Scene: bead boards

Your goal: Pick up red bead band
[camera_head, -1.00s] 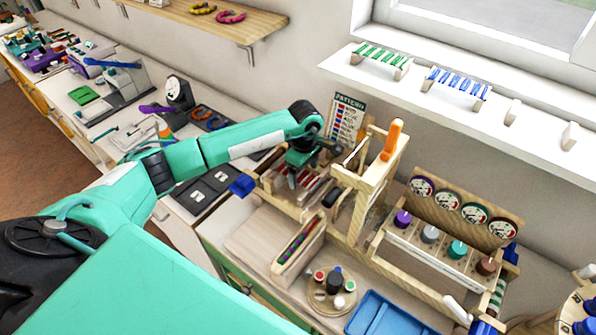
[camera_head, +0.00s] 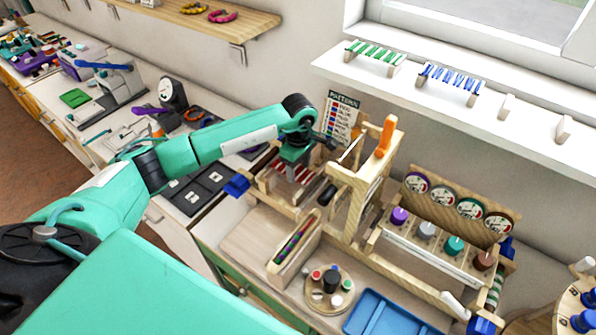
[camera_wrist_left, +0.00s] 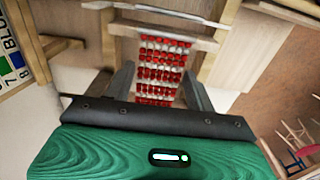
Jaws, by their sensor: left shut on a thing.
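The red bead band (camera_wrist_left: 160,65), rows of red and white beads, lies between the fingers of my left gripper (camera_wrist_left: 158,85) in the left wrist view. My left gripper is shut on it, with one finger at each long side. In the head view the left gripper (camera_head: 293,160) is over the wooden loom frame, left of the upright with the orange handle. The band's red and white rows (camera_head: 296,173) show just below it, partly hidden. I cannot tell if the band is clear of the frame. My right gripper is not in view.
A wooden upright with an orange handle (camera_head: 385,137) stands close right of the gripper. A pattern card (camera_head: 341,116) stands behind. A spool rack (camera_head: 430,240), a round tray of pots (camera_head: 330,289) and a blue tray (camera_head: 388,314) are at front right.

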